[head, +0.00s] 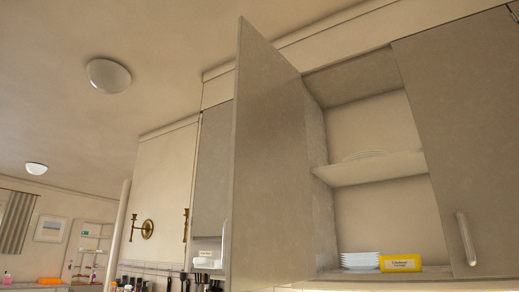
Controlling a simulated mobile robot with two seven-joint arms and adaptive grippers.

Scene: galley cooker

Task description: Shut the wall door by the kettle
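A wall cupboard door (268,160) stands wide open, swung out towards me from the left side of its cupboard. A pale upright handle (224,243) shows at its lower left edge. The open cupboard (375,120) has a shelf (372,169) with plates (363,155) on it. A stack of white plates (360,260) and a yellow box (400,263) sit on its floor. No kettle is in view, so I cannot tell from this frame which door is by it. Neither of my grippers is in view.
A shut cupboard door (459,130) with a metal handle (466,238) is on the right. Another grey door (211,170) is behind the open one. Brass wall candle holders (147,229) and dark utensils (190,282) are at the left. The space left of the open door looks clear.

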